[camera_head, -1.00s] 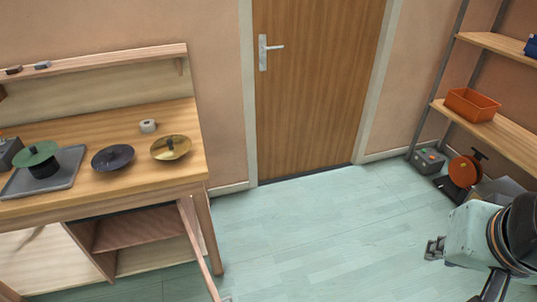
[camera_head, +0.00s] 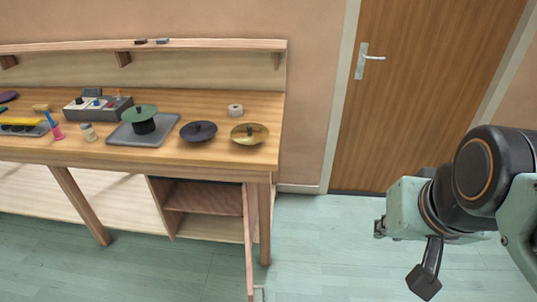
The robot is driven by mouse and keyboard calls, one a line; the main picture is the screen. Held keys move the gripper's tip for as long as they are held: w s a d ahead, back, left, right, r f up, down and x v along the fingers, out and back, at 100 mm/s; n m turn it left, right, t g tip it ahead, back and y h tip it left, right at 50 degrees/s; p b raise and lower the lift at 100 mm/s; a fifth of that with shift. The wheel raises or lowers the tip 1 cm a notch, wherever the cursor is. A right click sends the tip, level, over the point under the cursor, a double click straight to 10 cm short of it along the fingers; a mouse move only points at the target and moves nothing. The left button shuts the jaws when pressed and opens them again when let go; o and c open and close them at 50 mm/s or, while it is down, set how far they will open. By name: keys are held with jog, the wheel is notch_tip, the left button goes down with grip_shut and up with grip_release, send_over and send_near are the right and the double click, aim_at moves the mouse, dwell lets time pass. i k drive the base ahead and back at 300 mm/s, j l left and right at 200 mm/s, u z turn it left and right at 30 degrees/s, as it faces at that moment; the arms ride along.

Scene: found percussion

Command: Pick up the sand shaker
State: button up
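A small pale jar (camera_head: 88,132) stands upright near the front edge of the wooden workbench (camera_head: 215,158), left of a grey tray. It looks like the sand shaker, but it is too small to see its contents. My gripper (camera_head: 379,228) is at the lower right, over the floor and well to the right of the bench, far from the jar. Its fingers are small and partly hidden, so I cannot tell whether they are open or shut.
Beside the jar are a pink-and-blue object (camera_head: 55,127) and the grey tray (camera_head: 158,140) under a green disc. A dark lid (camera_head: 198,131), brass lid (camera_head: 249,134), tape roll (camera_head: 235,110) and control box (camera_head: 97,108) share the bench. An open cabinet door (camera_head: 250,235) juts out below.

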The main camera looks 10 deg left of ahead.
aim_at(87, 129)
jog(key=i+u, duration=0.1)
jog(key=u, duration=0.25)
jog(key=i+l+u, duration=0.1)
jog(key=u, duration=0.25)
jog(key=i+l+u, duration=0.1)
jog(key=u, duration=0.25)
jog(key=i+l+u, duration=0.1)
jog(key=l+u, duration=0.5)
jog(key=k, duration=0.25)
